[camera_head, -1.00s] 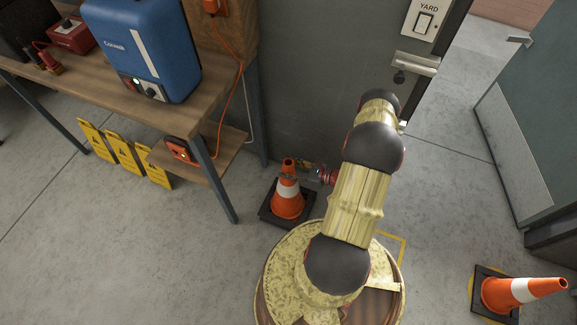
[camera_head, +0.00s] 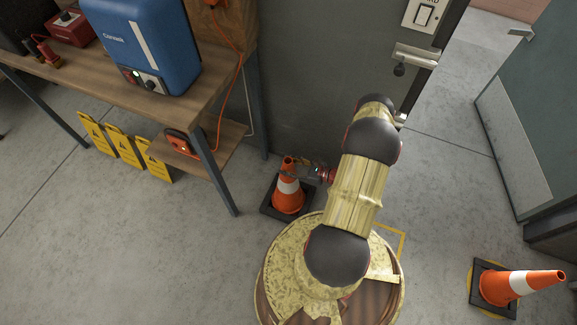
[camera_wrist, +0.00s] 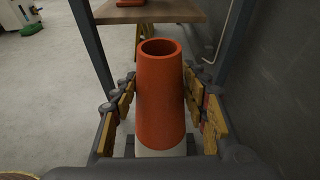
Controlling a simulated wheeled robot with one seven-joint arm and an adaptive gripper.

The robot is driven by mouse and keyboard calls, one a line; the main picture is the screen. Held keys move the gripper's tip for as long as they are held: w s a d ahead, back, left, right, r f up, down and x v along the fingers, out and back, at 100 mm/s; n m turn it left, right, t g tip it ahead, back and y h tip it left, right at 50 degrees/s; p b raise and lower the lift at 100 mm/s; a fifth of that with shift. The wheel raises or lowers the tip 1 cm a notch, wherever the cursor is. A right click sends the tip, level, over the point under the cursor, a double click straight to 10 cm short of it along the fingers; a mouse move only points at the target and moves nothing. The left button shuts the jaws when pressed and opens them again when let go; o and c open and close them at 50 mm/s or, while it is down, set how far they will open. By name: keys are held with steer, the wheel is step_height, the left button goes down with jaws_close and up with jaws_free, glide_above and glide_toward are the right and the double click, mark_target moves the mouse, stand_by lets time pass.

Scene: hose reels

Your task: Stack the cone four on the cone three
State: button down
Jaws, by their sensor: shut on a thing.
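Two orange traffic cones with white bands and dark square bases show in the head view. One cone (camera_head: 289,198) stands upright on the floor by the grey door, left of my arm. My gripper (camera_head: 297,170) is shut on its upper part from the right. In the wrist view, the orange top of this cone (camera_wrist: 161,100) fills the middle, between the two fingers. The other cone (camera_head: 520,286) stands at the lower right over a yellow floor ring, away from my gripper. I see no numbers on either cone, so I cannot tell which is three or four.
A wooden workbench (camera_head: 100,88) with a blue machine (camera_head: 150,45) and a low shelf (camera_head: 215,150) stands left of the held cone. Its metal leg is close by. Yellow signs (camera_head: 125,147) lean under it. A yellow floor outline (camera_head: 400,240) lies right of my base.

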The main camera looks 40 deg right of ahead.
steer(key=shift+s+a+f, duration=0.1)
steer(key=shift+a+f, duration=0.05)
steer(key=shift+f, duration=0.2)
steer(key=c, duration=1.3)
jaws_free()
steer(key=shift+f, duration=0.1)
steer(key=o, duration=0.4)
steer(key=v, duration=1.2)
